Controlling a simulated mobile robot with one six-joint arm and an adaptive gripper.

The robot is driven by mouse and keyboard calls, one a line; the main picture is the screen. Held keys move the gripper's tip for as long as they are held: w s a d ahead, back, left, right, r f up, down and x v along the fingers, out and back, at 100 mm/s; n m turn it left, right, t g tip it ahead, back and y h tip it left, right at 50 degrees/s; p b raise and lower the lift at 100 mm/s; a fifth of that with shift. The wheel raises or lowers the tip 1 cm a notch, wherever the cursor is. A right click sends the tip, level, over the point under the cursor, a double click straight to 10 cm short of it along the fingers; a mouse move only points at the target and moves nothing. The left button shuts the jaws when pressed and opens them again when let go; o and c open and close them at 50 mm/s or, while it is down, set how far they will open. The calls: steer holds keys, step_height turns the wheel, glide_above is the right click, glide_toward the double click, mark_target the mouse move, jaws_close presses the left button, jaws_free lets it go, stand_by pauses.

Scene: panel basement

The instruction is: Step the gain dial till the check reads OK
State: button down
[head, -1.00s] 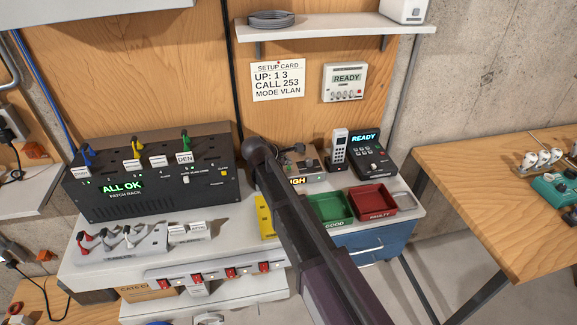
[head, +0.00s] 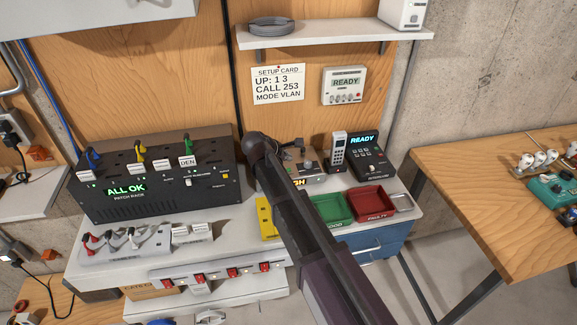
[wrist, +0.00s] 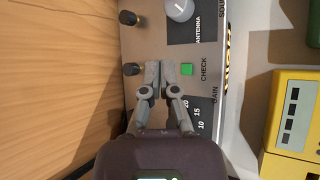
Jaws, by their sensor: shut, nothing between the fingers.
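The tester box (head: 318,181) stands on the bench, partly behind my arm in the head view. Its orange display (head: 299,183) shows "GH", the start covered by my arm. In the wrist view the top panel (wrist: 205,88) carries a green check button (wrist: 187,69) and the gain scale (wrist: 196,113) with 10, 15 and 20 visible. The gain dial itself is hidden beneath my gripper. My gripper (wrist: 160,68) is shut and empty over the panel, its tips left of the check button. I cannot tell whether it touches anything. The head view hides my gripper.
An antenna knob (wrist: 179,9) and two dark posts, upper (wrist: 129,18) and lower (wrist: 132,69), stand near the gripper. A yellow device (wrist: 294,118) lies to the right. Green (head: 330,209) and red (head: 371,204) trays, a handset (head: 338,150) and a phone base (head: 368,158) are close by.

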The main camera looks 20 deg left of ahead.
steer(key=shift+r+p, duration=0.95)
steer(key=shift+r, duration=0.35)
steer(key=shift+d+f, duration=0.1)
steer(key=s+d+f+m+g, duration=0.1)
steer(key=d+m, duration=0.2)
steer(key=d, duration=0.5)
steer(key=s+d+f+m+g, duration=0.1)
steer(key=d+m, duration=0.3)
steer(key=d, duration=0.5)
steer(key=s+d+f+m+g, duration=0.1)
steer(key=d+f+m+g, duration=0.1)
steer(key=d, duration=0.7)
steer(key=shift+s+d+m+g, duration=0.1)
steer(key=shift+s+m+g, duration=0.35)
steer(key=shift+m, duration=0.55)
steer(key=s+d+m+g+y, duration=0.1)
steer(key=s+d+m, duration=0.4)
steer(key=d, duration=0.3)
steer(key=s+d+f+m+g+y, duration=0.1)
steer(key=s+d+m+g+y, duration=0.1)
steer(key=s+d+m, duration=0.4)
steer(key=s+d, duration=0.1)
steer(key=d, duration=0.2)
steer(key=shift+s+d+f+y, duration=0.15)
steer(key=shift+s+f+y, duration=0.15)
steer(key=shift+s, duration=0.05)
steer(key=shift+g, duration=0.25)
